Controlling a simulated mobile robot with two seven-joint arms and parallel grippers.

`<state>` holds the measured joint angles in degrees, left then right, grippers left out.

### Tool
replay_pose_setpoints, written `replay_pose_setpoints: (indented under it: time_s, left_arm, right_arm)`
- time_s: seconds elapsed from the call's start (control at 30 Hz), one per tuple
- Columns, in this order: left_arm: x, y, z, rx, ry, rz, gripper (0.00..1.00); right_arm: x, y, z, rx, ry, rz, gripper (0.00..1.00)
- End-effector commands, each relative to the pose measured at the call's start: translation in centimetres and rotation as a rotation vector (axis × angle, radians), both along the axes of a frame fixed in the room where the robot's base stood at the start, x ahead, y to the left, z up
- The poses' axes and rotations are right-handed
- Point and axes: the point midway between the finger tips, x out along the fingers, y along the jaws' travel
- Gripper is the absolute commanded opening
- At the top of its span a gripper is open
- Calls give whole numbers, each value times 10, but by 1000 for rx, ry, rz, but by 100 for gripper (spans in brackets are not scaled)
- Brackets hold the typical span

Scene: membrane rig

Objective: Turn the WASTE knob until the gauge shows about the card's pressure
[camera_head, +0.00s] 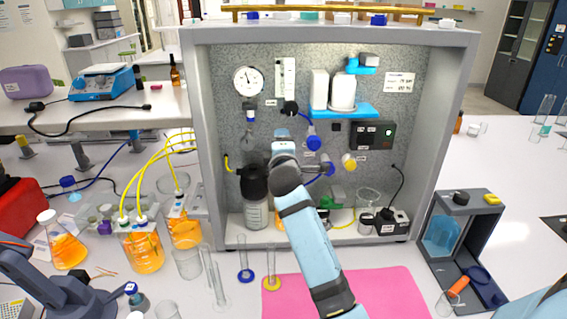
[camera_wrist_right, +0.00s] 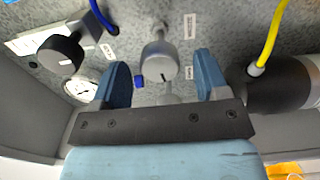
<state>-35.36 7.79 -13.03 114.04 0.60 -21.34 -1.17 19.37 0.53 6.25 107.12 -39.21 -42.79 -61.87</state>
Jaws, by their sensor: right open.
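A grey knob (camera_wrist_right: 155,66) with a dark mark on its face shows in the right wrist view, between and beyond my right gripper's fingers. My right gripper (camera_wrist_right: 163,80) is open, its blue fingers apart on either side of it; contact is unclear. A black knob (camera_wrist_right: 61,52) sits to the left, and shows on the panel in the head view (camera_head: 290,107). Labels are too small to read, so I cannot tell which knob is WASTE. The round gauge (camera_head: 248,81) is at the panel's upper left; its reading is unclear. The white card (camera_head: 400,82) is at upper right, its text unreadable. My left gripper is not in view.
The grey rig frame (camera_head: 207,150) walls the panel on both sides. A dark-capped bottle (camera_head: 256,213) stands left of my arm. Flasks of orange liquid (camera_head: 143,252) and slim cylinders (camera_head: 245,262) stand in front at left. A pink mat (camera_head: 390,290) lies in front.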

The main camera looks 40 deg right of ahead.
Motion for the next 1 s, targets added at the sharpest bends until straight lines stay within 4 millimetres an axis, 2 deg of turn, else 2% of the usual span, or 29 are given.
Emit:
replay_pose_setpoints:
  time_s: [0.2, 0.4, 0.6, 1.0]
  left_arm:
    - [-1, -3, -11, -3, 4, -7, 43]
    - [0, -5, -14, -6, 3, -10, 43]
    - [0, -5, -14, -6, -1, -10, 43]
    - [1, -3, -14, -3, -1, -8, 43]
  right_arm:
    - [-45, 28, -3, 3, -2, 2, 68]
    - [-72, 44, -2, 1, 0, 1, 68]
    - [-83, 51, 0, 2, -1, 1, 68]
    - [-83, 51, 0, 1, -1, 0, 68]
